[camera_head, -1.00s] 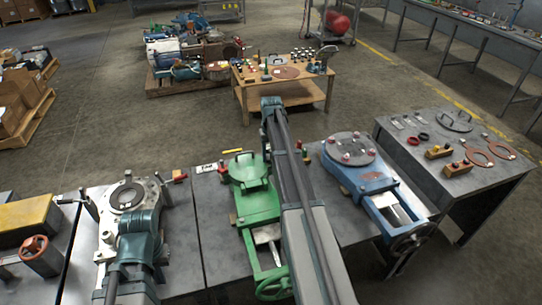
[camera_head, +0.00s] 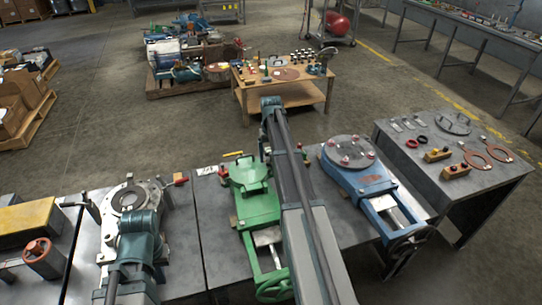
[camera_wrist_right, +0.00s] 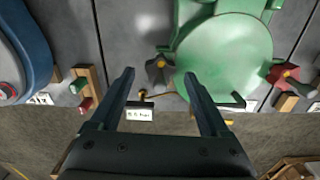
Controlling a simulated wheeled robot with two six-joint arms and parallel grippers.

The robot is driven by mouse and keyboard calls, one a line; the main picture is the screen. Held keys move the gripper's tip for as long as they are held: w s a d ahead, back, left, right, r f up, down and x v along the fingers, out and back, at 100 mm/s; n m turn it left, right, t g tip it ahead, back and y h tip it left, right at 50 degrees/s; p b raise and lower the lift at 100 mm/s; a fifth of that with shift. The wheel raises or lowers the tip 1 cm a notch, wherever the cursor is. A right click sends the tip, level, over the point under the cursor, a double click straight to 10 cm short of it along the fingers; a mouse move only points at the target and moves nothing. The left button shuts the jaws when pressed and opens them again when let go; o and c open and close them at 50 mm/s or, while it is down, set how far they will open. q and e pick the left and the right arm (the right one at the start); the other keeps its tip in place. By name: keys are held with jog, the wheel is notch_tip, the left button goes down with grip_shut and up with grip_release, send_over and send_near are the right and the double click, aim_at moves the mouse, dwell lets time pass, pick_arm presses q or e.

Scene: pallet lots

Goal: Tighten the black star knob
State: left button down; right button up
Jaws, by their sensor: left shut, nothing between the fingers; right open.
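The black star knob (camera_wrist_right: 158,70) sits at the edge of the round green lid (camera_wrist_right: 230,58) in the right wrist view. It appears between the open fingertips of my right gripper (camera_wrist_right: 158,74), touching neither; I cannot tell the height gap. In the head view the green fixture (camera_head: 255,195) stands on the bench, and my right forearm hides the black knob and the right fingers. A red star knob (camera_wrist_right: 284,74) is on the lid's other side. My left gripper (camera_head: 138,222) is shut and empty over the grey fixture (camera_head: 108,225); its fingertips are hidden.
A brass rod (camera_wrist_right: 152,97) and a white label (camera_wrist_right: 139,114) lie near the bench edge by the black knob. A wooden block (camera_wrist_right: 88,82) is to the left. The blue fixture (camera_head: 362,182) stands right of my right arm. Open floor lies beyond the bench.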

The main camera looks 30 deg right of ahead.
notch_tip(320, 180, up, 12)
jog(key=p, duration=1.1)
jog(key=s+a+n, duration=0.1)
jog(key=s+a, duration=0.3)
jog(key=a, duration=0.6)
jog(key=s+a+n, duration=0.2)
jog(key=s+a, duration=0.2)
jog(key=a, duration=0.7)
jog(key=s+a+n+h, duration=0.1)
jog(key=s+a+n, duration=0.3)
jog(key=s+a, duration=1.3)
jog(key=shift+s, duration=0.8)
jog(key=shift+r, duration=0.1)
